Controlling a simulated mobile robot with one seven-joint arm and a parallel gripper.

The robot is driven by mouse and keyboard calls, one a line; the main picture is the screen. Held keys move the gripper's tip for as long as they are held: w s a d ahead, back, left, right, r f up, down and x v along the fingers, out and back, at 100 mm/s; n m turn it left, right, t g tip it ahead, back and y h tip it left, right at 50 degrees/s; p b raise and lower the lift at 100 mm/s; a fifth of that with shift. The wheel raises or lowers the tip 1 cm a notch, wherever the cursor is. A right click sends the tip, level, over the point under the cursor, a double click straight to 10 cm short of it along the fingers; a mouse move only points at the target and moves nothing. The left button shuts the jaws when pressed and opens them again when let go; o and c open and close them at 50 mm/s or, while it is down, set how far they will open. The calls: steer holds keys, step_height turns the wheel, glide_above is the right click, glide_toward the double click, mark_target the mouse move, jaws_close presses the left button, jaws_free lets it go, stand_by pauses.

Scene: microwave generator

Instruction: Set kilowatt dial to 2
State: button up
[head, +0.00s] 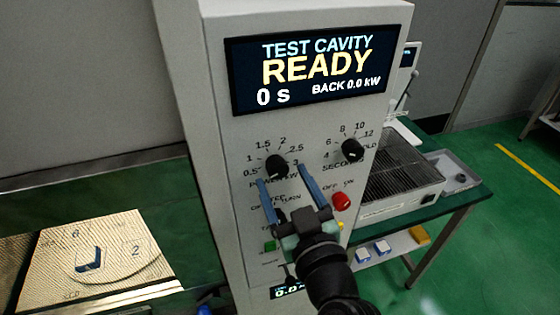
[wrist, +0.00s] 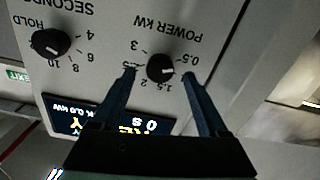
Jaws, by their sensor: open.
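The power kW dial (head: 277,166) is a round black knob on the grey panel, with a scale from 0.5 to 3 around it. It also shows in the wrist view (wrist: 160,68), where the picture is upside down. Its white mark points towards the low end, roughly near 1; the exact number is hard to tell. My gripper (head: 283,175) is open, with its two blue fingers pointing at the panel. In the wrist view the fingertips (wrist: 158,73) appear on either side of the dial; I cannot tell whether they touch it. One finger hides part of the scale.
The seconds dial (head: 352,150) is to the right. A red knob (head: 341,201) and a green button (head: 270,246) are lower on the panel. The display (head: 318,72) reads READY, 0 s, back 0.0 kW. A table with a wire-rack tray (head: 400,180) stands at right.

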steer(key=shift+p+x, duration=0.3)
steer(key=shift+x, duration=1.1)
jaws_close()
